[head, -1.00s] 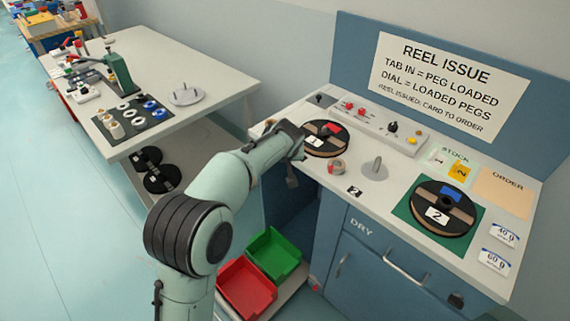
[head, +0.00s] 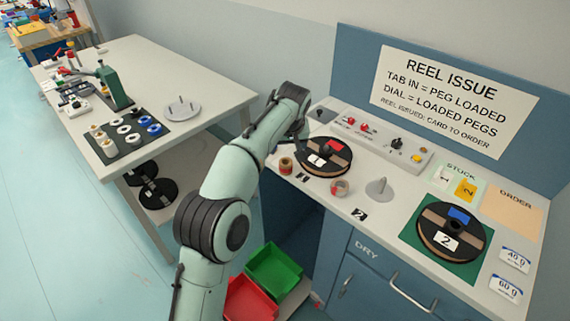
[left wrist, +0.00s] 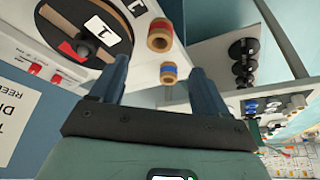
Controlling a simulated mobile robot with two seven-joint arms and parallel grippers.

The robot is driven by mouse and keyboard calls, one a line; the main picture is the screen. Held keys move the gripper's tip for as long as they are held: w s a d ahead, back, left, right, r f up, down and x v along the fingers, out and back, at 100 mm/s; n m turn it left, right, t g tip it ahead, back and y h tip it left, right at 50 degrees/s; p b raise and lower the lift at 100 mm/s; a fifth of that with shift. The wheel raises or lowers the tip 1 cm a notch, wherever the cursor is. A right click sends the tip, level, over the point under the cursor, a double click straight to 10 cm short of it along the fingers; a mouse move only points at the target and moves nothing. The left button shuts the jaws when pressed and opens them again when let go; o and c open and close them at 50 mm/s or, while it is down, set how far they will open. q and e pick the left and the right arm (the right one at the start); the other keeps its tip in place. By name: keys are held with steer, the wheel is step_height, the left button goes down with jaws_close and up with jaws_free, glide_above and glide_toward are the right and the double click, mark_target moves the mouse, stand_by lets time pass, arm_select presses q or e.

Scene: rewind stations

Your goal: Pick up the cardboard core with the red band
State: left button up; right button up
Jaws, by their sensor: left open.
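The cardboard core with the red band (head: 286,166) stands upright on the counter, left of the reel marked 1. It also shows in the left wrist view (left wrist: 160,36), near the top. A smaller-looking core with a blue band (left wrist: 168,74) stands beside it there; in the head view my arm seems to hide it. My left gripper (left wrist: 159,64) is open and empty. In the left wrist view its fingers straddle the blue-banded core in the picture, with the red-banded core beyond the tips. Contact with either is not visible. My right gripper is not in view.
A reel marked 2 (head: 438,240) lies on a green mat. A button panel (head: 375,135) stands behind.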

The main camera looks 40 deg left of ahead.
mark_target(286, 163)
arm_select(q)
steer(key=b+x, duration=0.1)
steer(key=x, duration=1)
steer(key=shift+f, duration=0.1)
steer(key=c, duration=1.1)
